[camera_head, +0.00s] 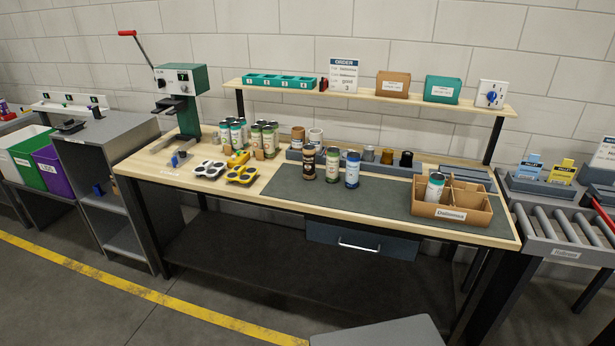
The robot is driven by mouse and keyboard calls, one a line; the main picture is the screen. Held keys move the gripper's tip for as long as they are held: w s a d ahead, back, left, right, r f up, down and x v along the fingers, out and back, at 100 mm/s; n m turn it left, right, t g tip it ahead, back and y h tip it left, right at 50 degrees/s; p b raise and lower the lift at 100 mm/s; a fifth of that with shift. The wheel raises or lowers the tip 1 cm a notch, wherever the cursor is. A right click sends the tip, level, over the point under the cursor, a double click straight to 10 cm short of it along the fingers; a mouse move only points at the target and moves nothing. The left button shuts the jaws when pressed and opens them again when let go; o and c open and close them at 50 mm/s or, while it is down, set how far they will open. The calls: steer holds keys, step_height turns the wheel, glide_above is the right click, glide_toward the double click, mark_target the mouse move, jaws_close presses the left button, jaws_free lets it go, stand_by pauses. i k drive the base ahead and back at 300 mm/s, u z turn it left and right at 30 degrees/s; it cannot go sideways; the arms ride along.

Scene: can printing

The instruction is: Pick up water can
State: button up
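Three cans stand upright in a row on the dark grey mat (330,198) of the workbench: a dark brown can (309,164), a green-labelled can (333,166) and a blue-and-white can (352,171) on the right. A can with a teal label (434,188) stands in a compartment of the brown divided box (452,212). More cans stand in groups at the back left, with blue-toned labels (236,134) and green labels (265,139). The labels are too small to read, so I cannot tell which is water. My gripper is not in view.
A green lever press (185,85) stands at the bench's left end. Yellow-and-grey holders (241,175) lie left of the mat. A shelf (370,96) runs above the bench's back. A roller conveyor (560,228) is at right. The mat's front left is clear.

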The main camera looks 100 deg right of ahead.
mark_target(352, 160)
steer(key=i, duration=1.4)
steer(key=z, duration=3.35)
steer(key=i, duration=1)
steer(key=u, duration=0.05)
